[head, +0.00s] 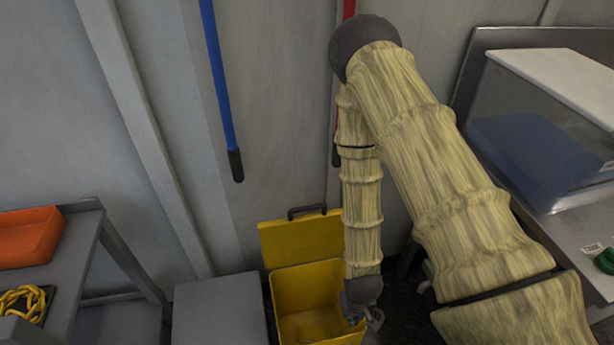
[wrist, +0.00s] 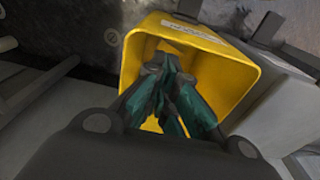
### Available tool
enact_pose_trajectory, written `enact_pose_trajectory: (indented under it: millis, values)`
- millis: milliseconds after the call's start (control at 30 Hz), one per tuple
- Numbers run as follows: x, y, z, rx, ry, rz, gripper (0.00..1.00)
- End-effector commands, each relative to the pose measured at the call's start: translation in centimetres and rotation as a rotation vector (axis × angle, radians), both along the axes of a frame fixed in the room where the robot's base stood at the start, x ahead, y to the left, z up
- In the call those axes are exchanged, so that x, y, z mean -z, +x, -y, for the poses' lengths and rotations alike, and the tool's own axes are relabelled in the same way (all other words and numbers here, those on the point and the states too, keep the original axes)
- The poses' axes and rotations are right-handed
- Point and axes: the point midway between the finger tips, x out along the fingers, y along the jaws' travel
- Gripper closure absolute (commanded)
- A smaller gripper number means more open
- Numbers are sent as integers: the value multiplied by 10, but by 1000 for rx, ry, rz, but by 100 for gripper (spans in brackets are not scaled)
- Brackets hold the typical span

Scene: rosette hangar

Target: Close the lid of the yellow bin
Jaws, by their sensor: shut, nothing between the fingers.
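The yellow bin (head: 305,290) stands on the floor at the bottom centre of the head view, with its mouth open. Its yellow lid (head: 295,240) stands raised at the back against the wall side, with a dark handle (head: 307,210) on its upper edge. My gripper (head: 366,316) is at the bin's front right rim, partly hidden by my arm. In the wrist view, my gripper (wrist: 163,70) is shut and empty, its teal fingers in front of the mouth of the bin (wrist: 240,75). I cannot tell whether they touch it.
A grey box (head: 220,310) stands left of the bin. A table with an orange tray (head: 28,237) and yellow rope (head: 25,300) is farther left. A bench with a clear case (head: 545,120) is at right. A blue pole (head: 220,90) hangs on the wall.

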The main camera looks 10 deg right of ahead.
Motion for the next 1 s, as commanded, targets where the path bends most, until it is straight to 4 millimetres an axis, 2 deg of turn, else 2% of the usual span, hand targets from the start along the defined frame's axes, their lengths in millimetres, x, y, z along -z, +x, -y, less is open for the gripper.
enact_pose_trajectory:
  millis: [33,267,467,567,700,900,1000]
  values:
    - [-27,12,-1,-2,-1,9,100]
    - [-93,61,-8,-7,-6,37,100]
    - [-157,111,-17,-11,-8,66,100]
    - [-189,140,-22,-11,-9,83,100]
    - [-238,192,-34,-15,-5,115,100]
    - [-290,251,-51,-18,6,151,100]
    - [-310,271,-59,-23,11,163,100]
